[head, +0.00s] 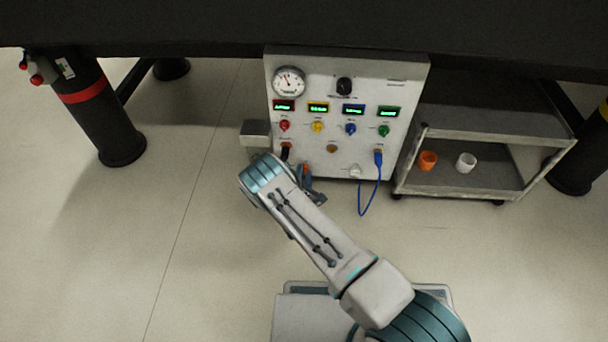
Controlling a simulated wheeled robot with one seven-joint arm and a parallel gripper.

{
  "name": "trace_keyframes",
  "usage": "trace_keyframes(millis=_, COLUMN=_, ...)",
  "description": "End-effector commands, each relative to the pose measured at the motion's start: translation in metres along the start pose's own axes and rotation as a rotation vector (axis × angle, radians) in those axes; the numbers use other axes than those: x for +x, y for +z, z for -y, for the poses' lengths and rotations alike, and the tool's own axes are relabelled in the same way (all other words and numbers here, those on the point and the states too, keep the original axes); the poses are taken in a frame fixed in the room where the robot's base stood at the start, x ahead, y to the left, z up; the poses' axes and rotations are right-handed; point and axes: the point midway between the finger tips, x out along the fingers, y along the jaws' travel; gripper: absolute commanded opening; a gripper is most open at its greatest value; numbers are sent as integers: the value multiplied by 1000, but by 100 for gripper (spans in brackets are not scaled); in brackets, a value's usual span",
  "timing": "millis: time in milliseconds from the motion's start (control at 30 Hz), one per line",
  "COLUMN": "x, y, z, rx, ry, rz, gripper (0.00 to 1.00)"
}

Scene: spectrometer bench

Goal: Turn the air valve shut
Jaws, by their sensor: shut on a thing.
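The white instrument panel (346,98) stands under the dark bench. My gripper (307,177) is at the panel's lower left and is partly hidden by my wrist. It is shut on a small orange part (306,168) at the panel's lower edge, which looks like the air valve's handle. Most of that part is hidden, and I cannot read its label or tell how far it is turned. A round white pressure gauge (288,82) is at the panel's upper left, its needle pointing up and left.
The panel also has a black knob (344,86), several lit displays and coloured knobs. A blue cable (364,205) hangs from a blue plug at lower right. A grey cart (470,187) with an orange cup (428,160) and white cup (466,162) stands right. The left floor is clear.

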Motion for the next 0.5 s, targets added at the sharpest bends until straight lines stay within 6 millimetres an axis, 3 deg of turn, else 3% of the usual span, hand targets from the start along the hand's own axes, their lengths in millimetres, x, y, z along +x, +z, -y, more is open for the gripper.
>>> trace_keyframes(millis=500, x=-1, y=-1, z=-1, rx=-452, ry=1, rz=-3, gripper=8)
